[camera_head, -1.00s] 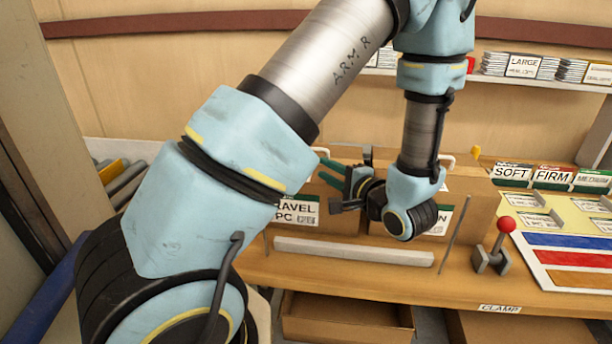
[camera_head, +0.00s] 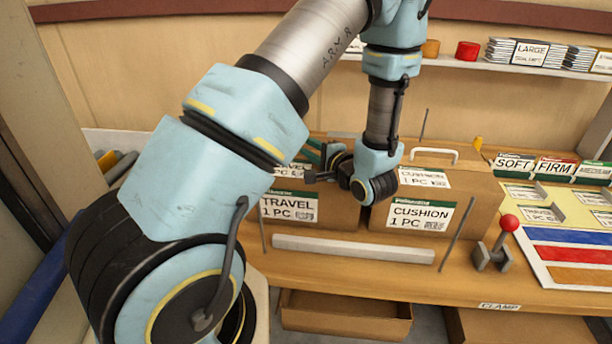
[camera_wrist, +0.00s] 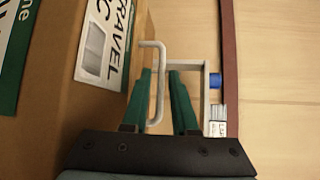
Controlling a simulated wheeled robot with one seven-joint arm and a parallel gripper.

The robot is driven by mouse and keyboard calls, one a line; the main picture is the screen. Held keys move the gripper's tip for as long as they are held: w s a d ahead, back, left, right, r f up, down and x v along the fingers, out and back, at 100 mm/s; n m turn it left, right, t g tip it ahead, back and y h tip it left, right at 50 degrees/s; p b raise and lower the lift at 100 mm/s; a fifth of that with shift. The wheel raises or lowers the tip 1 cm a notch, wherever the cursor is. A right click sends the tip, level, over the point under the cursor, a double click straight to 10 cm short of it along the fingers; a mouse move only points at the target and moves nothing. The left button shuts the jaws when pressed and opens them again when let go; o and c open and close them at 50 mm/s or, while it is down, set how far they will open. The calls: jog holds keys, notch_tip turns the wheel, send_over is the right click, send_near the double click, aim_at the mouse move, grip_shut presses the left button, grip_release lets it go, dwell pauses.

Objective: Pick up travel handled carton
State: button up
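The travel carton is a brown box with a white TRAVEL 1 PC label (camera_head: 290,209), on the bench left of centre, partly hidden behind my arm. In the wrist view its side (camera_wrist: 52,110) fills the left, and its white handle (camera_wrist: 158,85) stands out from it. My gripper (camera_wrist: 160,72) has two green fingers spread apart, one on each side of the handle bar, with no clear grip on it. In the head view my gripper (camera_head: 318,160) is over the travel carton, its fingers mostly hidden by my arm.
A cushion carton (camera_head: 475,195) with its own white handle stands close on the right. A pale bar (camera_head: 353,250) lies in front of both cartons, with thin upright rods nearby. A red-knobbed clamp lever (camera_head: 494,246) is farther right. A shelf runs behind.

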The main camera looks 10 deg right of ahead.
aim_at(302, 143)
jog(key=shift+p+x, duration=0.55)
jog(key=shift+x, duration=1.25)
jog(key=shift+d, duration=0.1)
grip_shut()
jog(key=shift+r, duration=0.1)
